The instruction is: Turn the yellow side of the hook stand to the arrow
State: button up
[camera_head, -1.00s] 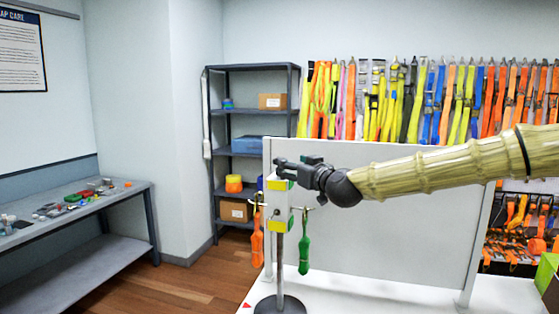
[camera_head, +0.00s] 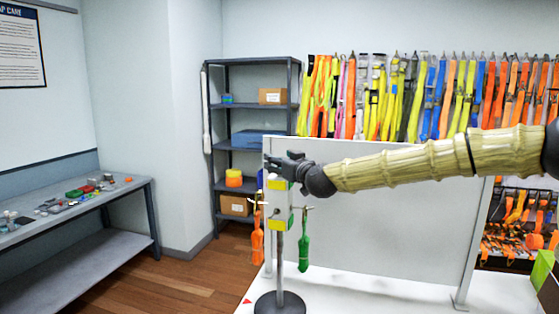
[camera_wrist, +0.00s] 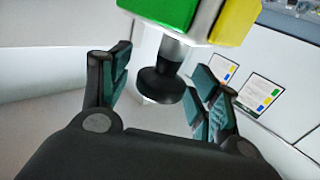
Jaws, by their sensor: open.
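The hook stand (camera_head: 279,250) stands upright on a round dark base on the white table. Its upper block shows a yellow side (camera_head: 277,183) towards the head camera. A lower band shows yellow with a green side to its right. An orange strap (camera_head: 257,245) and a green strap (camera_head: 304,250) hang from its hooks. The red arrow (camera_head: 246,301) lies left of the base. My gripper (camera_head: 274,165) is at the stand's top. In the wrist view, its open fingers (camera_wrist: 160,90) lie either side of a dark round part below the green-and-yellow block (camera_wrist: 205,18); contact is unclear.
A white panel (camera_head: 390,220) stands behind the stand, under my arm. A dark shelf unit (camera_head: 255,109) and a wall of hanging straps (camera_head: 430,98) are further back. A bench (camera_head: 100,240) with small items stands at the left.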

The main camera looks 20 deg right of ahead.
jog(key=shift+a, duration=0.1)
grip_shut()
dwell(0.3)
